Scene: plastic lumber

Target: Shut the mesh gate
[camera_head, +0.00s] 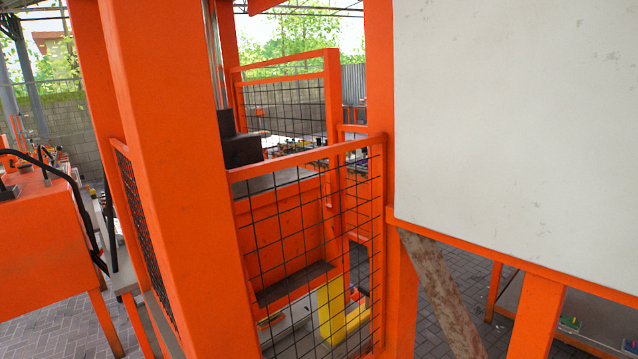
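A near mesh panel (310,165) with an orange top rail and black wire grid fills the gap between a thick orange post (180,170) on its left and another orange post (378,70) on its right. A second orange-framed mesh panel (333,95) stands farther back, on the far side of the machine. I cannot tell for certain which panel is the gate, or whether it is fully shut. No hinge or latch is clear. My gripper is not in view.
A large pale board (520,130) on an orange frame blocks the right side. A narrow mesh panel (142,235) runs along the left of the thick post. An orange machine (40,260) stands at left. Yellow parts (340,318) show behind the near mesh. Grey paving lies below.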

